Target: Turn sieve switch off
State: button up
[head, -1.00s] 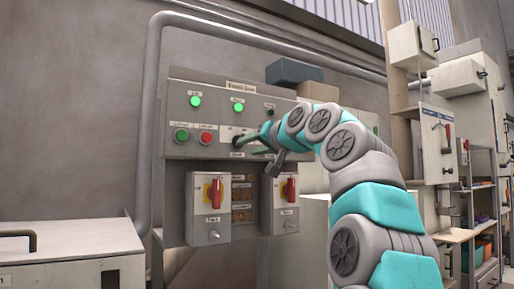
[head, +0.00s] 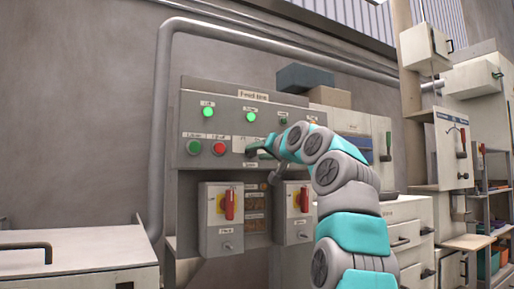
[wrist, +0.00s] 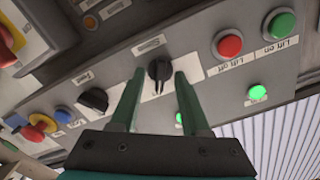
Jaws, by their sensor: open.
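A black rotary switch (wrist: 159,70) with a white label, hard to read but looking like "Sieve", sits on the grey panel (wrist: 215,82) in the wrist view. Its pointer stands roughly along the fingers. My gripper (wrist: 158,80) is open, with one green finger on each side of the switch; I cannot tell whether either touches it. In the head view my gripper (head: 259,152) is at the panel face (head: 228,128), right of the red button, and mostly hides the switch.
Another black switch (wrist: 94,100) lies left in the wrist view. The red lift-off button (wrist: 229,43) and green lift-on button (wrist: 281,23) are to the right. Two green lamps (head: 208,112) glow above. Red-handled isolator boxes (head: 222,220) hang below the panel.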

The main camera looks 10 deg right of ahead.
jog(key=shift+w+a, duration=0.2)
jog(key=shift+w, duration=0.3)
grip_shut()
dwell(0.3)
